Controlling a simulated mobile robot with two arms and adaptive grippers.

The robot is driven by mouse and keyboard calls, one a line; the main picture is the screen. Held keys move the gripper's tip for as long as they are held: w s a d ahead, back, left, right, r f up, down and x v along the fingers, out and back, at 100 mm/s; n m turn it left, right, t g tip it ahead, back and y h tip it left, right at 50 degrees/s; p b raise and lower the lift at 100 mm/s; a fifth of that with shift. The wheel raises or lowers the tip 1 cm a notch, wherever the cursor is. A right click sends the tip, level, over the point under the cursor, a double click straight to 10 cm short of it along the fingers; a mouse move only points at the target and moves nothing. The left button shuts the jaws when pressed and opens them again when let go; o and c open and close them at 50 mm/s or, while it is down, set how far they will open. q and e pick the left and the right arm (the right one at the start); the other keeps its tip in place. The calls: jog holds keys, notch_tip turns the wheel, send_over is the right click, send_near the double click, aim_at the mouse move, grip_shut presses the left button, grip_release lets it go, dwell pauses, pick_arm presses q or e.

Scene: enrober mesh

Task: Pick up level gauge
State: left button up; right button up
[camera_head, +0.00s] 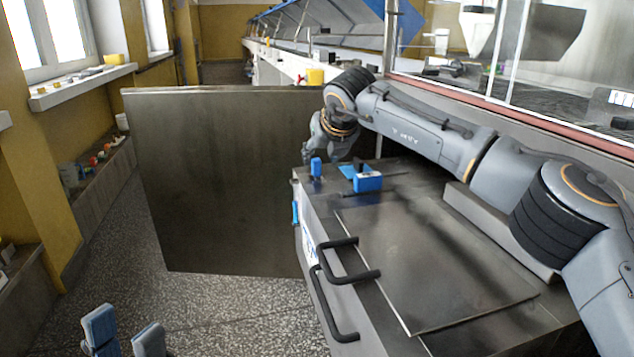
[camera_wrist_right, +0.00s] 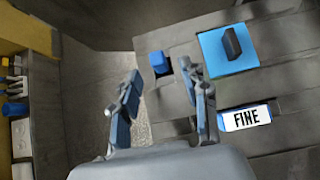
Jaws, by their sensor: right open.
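On the far end of the steel cabinet top stand a small upright blue block (camera_head: 316,168) and a blue box (camera_head: 368,182) with a white label, beside a light blue pad. In the right wrist view the box's label (camera_wrist_right: 245,117) reads FINE, and a dark piece (camera_wrist_right: 231,41) lies on the pad (camera_wrist_right: 215,55). I cannot tell which is the level gauge. My right gripper (camera_wrist_right: 160,72) is open and empty; the small blue block (camera_wrist_right: 159,62) shows between its fingertips, beyond them. My left gripper (camera_head: 125,325) is open and empty at the lower left.
The steel cabinet (camera_head: 440,265) has black handles (camera_head: 345,262) at its front edge. A large upright steel panel (camera_head: 225,180) stands left of it. Speckled floor (camera_head: 240,310) is clear between my left gripper and the cabinet. A glazed machine stands behind the cabinet.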

aim_at(318, 161)
jog(key=shift+b+x, duration=0.3)
jog(key=shift+x, duration=2.6)
grip_shut()
